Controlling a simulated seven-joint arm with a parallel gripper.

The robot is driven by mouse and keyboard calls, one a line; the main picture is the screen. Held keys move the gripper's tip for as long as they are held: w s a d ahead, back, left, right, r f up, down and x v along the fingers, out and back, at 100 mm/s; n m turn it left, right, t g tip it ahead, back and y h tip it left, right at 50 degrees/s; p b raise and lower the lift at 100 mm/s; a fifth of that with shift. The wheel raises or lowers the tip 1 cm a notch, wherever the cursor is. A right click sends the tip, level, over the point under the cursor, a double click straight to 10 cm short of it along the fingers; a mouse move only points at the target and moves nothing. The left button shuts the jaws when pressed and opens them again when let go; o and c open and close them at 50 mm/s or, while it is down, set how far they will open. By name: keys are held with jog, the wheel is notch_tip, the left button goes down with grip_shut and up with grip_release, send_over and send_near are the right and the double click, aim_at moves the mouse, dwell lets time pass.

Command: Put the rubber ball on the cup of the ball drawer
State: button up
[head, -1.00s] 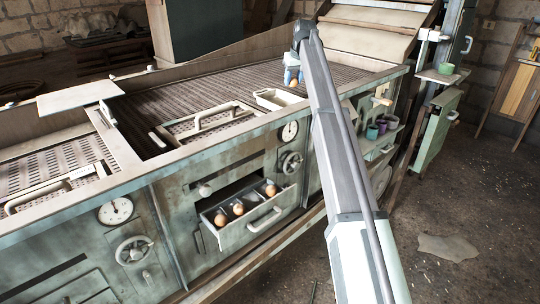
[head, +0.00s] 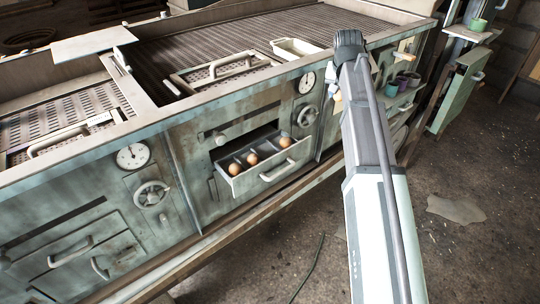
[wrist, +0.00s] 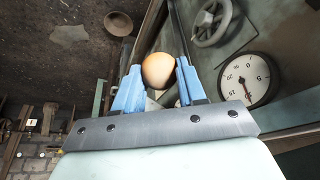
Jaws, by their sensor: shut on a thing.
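In the wrist view, my gripper (wrist: 158,75) is shut on a smooth orange-brown ball (wrist: 158,70), held between its two blue fingers. In the head view, my gripper (head: 337,101) is mostly hidden behind my arm, right of the open drawer, and the held ball cannot be made out. The drawer (head: 262,177) is pulled out from the machine's front. It has compartments holding a left ball (head: 235,169), a middle ball (head: 252,158) and a right ball (head: 285,142). A wider gap shows between the middle and right balls. I cannot make out a separate cup there.
A dial (head: 306,83) and a handwheel (head: 307,116) sit right of the drawer; they also show in the wrist view as a dial (wrist: 246,80) and handwheel (wrist: 211,22). A cream tray (head: 295,48) lies on the machine top.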

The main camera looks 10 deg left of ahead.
jog(key=s+d+f+n, duration=0.1)
jog(key=s+d+f, duration=0.1)
jog(key=s+f, duration=0.65)
jog(key=s+d+f+n, duration=0.1)
jog(key=s+d+f, duration=0.2)
jog(key=s+f, duration=0.5)
jog(key=w+a+r+n+g+y, duration=0.1)
jog(key=w+a+r+n+y, duration=0.1)
jog(key=w+a+r+n, duration=0.3)
jog(key=w+a+r+n+g+y, duration=0.1)
jog(key=w+a+n+y, duration=0.2)
jog(key=w+n, duration=0.4)
jog(key=s+a+r+n+g, duration=0.1)
jog(key=a+r+n+g, duration=0.2)
jog(key=a, duration=0.5)
jog(key=s+a+n, duration=0.3)
jog(key=s+a, duration=0.3)
jog(key=a, duration=0.4)
jog(key=shift+w+d+f, duration=0.1)
jog(key=shift+w+f, duration=0.05)
jog(key=shift+f, duration=2)
jog(key=shift+w+d+f, duration=0.1)
jog(key=shift+f, duration=2)
jog(key=shift+f, duration=0.15)
jog(key=o, duration=0.8)
jog(key=shift+c, duration=0.2)
